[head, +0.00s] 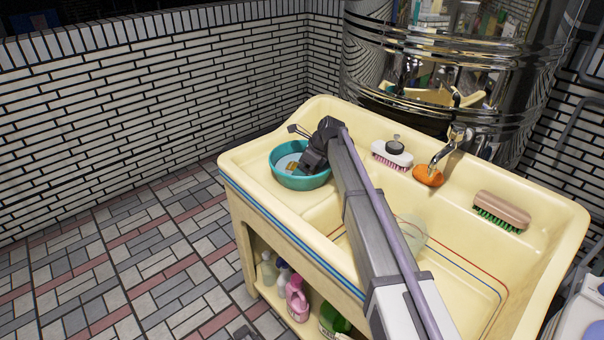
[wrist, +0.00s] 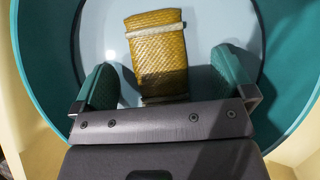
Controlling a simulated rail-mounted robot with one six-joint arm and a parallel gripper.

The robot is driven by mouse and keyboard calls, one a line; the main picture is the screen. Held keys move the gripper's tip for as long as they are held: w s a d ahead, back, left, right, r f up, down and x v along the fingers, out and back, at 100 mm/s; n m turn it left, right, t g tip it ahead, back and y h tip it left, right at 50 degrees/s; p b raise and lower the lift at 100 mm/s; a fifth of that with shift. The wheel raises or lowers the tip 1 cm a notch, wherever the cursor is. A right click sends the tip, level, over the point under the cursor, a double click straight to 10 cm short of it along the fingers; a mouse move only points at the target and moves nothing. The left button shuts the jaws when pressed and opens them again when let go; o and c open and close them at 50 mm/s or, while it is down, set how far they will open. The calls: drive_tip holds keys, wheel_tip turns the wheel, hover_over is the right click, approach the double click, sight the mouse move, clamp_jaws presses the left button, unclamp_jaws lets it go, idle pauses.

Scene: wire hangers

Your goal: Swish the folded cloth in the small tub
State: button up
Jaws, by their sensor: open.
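The small teal tub (head: 299,183) sits on the left ledge of the cream sink. Its teal wall (wrist: 290,100) and pale round floor show in the wrist view. The folded cloth (wrist: 157,45) is a yellow-brown woven bundle with a pale band near its far end; a bit of it shows in the head view (head: 291,167). My gripper (wrist: 166,82) is down over the tub with its two green-padded fingers apart, one on each side of the cloth's near end. Gaps show between the cloth and both fingers. In the head view my gripper (head: 308,165) partly hides the tub.
A white brush (head: 392,156) with a dark knob, an orange soap (head: 428,176) under the tap (head: 450,145) and a brown brush (head: 502,208) lie along the sink's back ledge. A clear bowl (head: 412,235) is in the basin, partly behind my arm. Bottles stand below.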

drive_tip(key=p+v, duration=0.9)
drive_tip(key=v, duration=0.1)
drive_tip(key=shift+d+r, duration=0.25)
drive_tip(key=shift+r, duration=0.05)
drive_tip(key=shift+r, duration=0.1)
drive_tip(key=shift+r+p, duration=2.45)
drive_tip(key=shift+p, duration=0.25)
